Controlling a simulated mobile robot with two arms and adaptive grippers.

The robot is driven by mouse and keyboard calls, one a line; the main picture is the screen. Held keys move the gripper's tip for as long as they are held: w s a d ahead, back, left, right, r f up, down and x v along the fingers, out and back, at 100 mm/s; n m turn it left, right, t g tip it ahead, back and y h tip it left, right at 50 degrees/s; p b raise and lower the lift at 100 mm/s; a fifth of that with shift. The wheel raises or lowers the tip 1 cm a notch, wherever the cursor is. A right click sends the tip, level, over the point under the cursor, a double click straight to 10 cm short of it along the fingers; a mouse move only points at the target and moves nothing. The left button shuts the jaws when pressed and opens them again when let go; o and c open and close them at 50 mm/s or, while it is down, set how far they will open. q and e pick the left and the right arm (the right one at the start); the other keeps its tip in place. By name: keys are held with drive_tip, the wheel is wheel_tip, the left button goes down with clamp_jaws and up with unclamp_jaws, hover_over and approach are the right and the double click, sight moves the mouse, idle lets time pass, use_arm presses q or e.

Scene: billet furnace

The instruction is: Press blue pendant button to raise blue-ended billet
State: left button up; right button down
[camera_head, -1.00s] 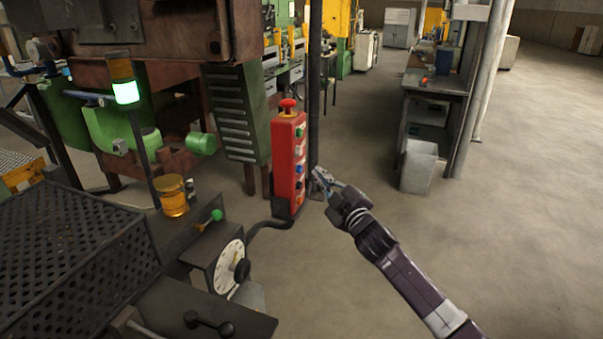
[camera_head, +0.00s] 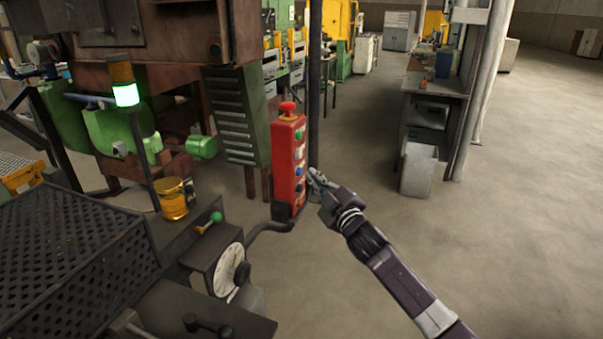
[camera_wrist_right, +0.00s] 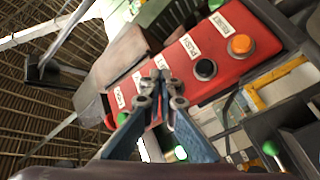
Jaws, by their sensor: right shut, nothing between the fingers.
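The red pendant box (camera_head: 287,160) stands upright in the head view, with a red mushroom button on top and a column of coloured buttons on its right face. The blue pendant button (camera_head: 299,170) is in the middle of that column. My right gripper (camera_head: 312,174) is shut and empty, just right of the blue button. In the right wrist view the shut fingers (camera_wrist_right: 161,82) lie over the red button face and hide its middle, so the blue button does not show and contact cannot be told. I cannot make out a blue-ended billet. My left gripper is out of view.
The wrist view shows a black button (camera_wrist_right: 205,69) labelled PUSH and an orange button (camera_wrist_right: 241,45) labelled RESET beside the fingers. A dark post (camera_head: 315,90) stands behind the pendant. A dial unit (camera_head: 229,270) is in front. Open floor lies to the right.

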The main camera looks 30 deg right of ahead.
drive_tip(key=shift+w+a, duration=0.1)
idle(0.7)
drive_tip(key=shift+w+a, duration=0.2)
drive_tip(key=shift+w, duration=0.05)
